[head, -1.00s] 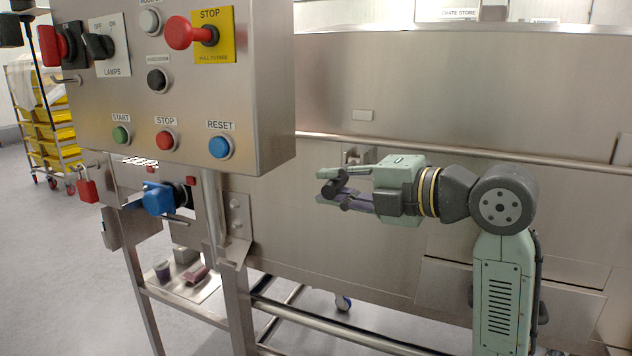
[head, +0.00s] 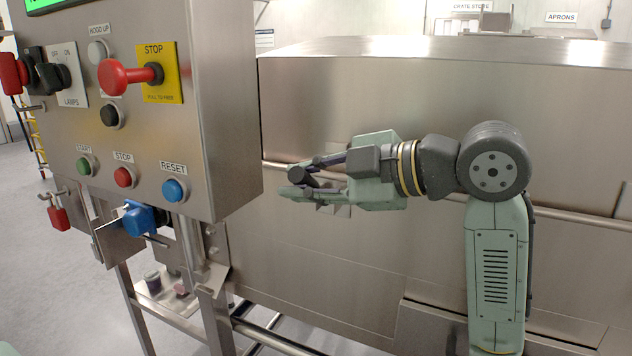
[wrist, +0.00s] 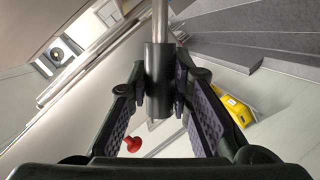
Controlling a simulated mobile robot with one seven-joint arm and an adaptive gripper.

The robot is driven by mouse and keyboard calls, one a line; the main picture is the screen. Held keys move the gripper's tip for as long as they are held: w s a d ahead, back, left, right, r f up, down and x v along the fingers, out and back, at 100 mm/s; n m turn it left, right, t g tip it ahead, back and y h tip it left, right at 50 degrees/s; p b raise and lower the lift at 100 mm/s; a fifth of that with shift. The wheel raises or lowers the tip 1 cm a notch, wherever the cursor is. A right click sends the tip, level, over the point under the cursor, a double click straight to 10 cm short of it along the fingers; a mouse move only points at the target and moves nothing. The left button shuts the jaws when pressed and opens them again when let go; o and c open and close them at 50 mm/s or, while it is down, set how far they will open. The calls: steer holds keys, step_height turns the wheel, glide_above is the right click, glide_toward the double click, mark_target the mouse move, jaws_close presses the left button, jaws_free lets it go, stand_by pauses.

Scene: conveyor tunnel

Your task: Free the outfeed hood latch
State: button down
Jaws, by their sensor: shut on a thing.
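My gripper (head: 306,178) is in front of the large steel hood (head: 400,95), to the right of the control box. In the wrist view its two padded jaws (wrist: 160,90) are shut on a dark cylindrical grip (wrist: 158,82). A bright metal rod (wrist: 160,20) runs from this grip to the top of that picture. In the head view the dark grip (head: 302,176) shows only small between the fingers. I cannot tell what the rod is fixed to, and no label names it as the latch.
The control box (head: 220,110) stands close left of my gripper, with a protruding red stop knob (head: 118,77). A horizontal rail (head: 580,218) crosses the steel front behind my arm. A blue knob (head: 140,217) and red padlock (head: 58,217) hang below the box.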

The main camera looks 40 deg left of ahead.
steer(key=shift+w+r+m, duration=0.2)
steer(key=shift+r+m, duration=0.05)
steer(key=shift+m, duration=0.05)
steer(key=c, duration=1.4)
jaws_free()
steer(key=v, duration=1.2)
